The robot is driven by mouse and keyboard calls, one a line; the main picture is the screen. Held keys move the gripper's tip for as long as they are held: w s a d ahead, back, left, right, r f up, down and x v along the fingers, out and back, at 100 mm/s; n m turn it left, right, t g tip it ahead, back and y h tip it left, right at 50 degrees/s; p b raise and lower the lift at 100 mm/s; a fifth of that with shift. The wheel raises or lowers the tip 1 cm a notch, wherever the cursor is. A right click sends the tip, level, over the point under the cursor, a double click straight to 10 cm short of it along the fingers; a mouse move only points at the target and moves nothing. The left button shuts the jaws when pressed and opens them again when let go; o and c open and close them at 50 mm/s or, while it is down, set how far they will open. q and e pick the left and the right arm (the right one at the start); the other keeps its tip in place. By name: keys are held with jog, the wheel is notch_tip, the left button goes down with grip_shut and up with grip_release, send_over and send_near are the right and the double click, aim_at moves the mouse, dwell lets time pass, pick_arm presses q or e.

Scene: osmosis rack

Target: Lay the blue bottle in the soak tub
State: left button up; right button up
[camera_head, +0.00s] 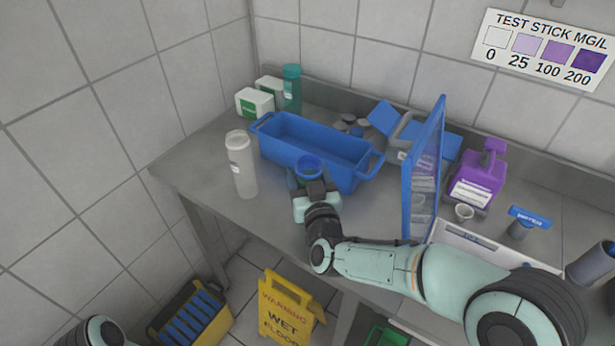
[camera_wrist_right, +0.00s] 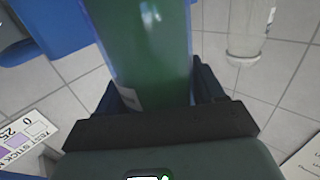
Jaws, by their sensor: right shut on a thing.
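The blue bottle (camera_head: 308,164) is held by my right gripper (camera_head: 313,187), which is shut on it. In the head view I see its round blue top, overlapping the near wall of the soak tub. The soak tub (camera_head: 275,148) is a long blue open bin with end handles, on the steel counter. In the right wrist view the bottle (camera_wrist_right: 145,45) looks translucent blue with a green inside, between the jaws of the right gripper (camera_wrist_right: 165,85). Its lower part is hidden in the head view. My left gripper is not in view; only a left arm part shows bottom left.
A clear, white-capped bottle (camera_head: 241,168) stands left of the tub. A teal bottle (camera_head: 291,88) and white-green boxes (camera_head: 255,103) stand behind it. A blue-framed panel (camera_head: 423,170) rises on the right, beside a purple jug (camera_head: 477,178). A yellow wet-floor sign (camera_head: 287,308) stands below.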

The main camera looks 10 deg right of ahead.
jog(key=o, duration=0.5)
jog(key=shift+f, duration=0.15)
jog(key=o, duration=0.4)
jog(key=shift+o, duration=0.2)
jog(key=shift+r, duration=0.2)
jog(key=shift+s+r, duration=0.1)
jog(key=shift+s, duration=0.1)
jog(key=s, duration=1.1)
jog(key=shift+s+b, duration=0.3)
jog(key=shift+b, duration=0.05)
